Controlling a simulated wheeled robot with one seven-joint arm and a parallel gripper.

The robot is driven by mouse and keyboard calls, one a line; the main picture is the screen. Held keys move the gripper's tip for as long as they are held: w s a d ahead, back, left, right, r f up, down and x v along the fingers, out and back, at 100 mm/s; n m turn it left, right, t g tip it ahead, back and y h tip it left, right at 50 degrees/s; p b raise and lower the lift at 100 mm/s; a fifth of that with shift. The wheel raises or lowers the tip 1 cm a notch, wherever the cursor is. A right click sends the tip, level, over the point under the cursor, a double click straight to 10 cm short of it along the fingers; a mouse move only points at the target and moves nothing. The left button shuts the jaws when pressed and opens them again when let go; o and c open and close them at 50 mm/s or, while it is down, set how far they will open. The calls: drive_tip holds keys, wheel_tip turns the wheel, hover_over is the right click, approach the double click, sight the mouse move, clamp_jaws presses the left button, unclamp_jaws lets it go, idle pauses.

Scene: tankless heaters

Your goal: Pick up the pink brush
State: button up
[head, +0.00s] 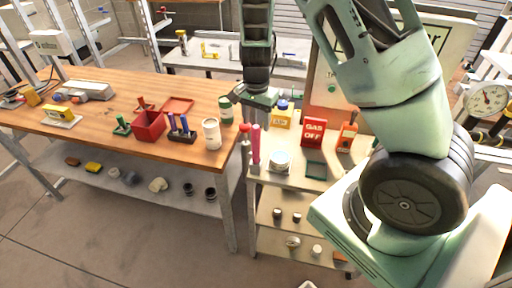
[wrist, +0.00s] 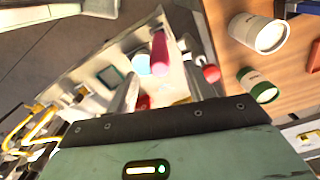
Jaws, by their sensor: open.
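The pink brush (head: 256,146) stands upright near the left edge of a cream workstand (head: 262,179) in the head view. In the wrist view the pink brush (wrist: 160,52) shows beyond and between my fingers. My gripper (head: 257,101) hangs above the brush, apart from it. In the wrist view my gripper (wrist: 158,92) is open, with nothing held between its fingers. The brush's lower end is hard to make out in the wrist view.
A red-topped item (head: 244,141) stands close left of the brush. A round white-and-blue tin (head: 280,160) is just right of it. A red "GAS OFF" box (head: 313,133) stands behind. The wooden table (head: 185,98) at left holds a white canister (head: 211,134) and a green-and-white canister (head: 226,109).

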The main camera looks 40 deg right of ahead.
sight(256, 126)
drive_tip(key=shift+f+p, duration=0.5)
drive_tip(key=shift+f, duration=1.75)
drive_tip(key=c, duration=1.1)
drive_tip(key=shift+r, duration=0.1)
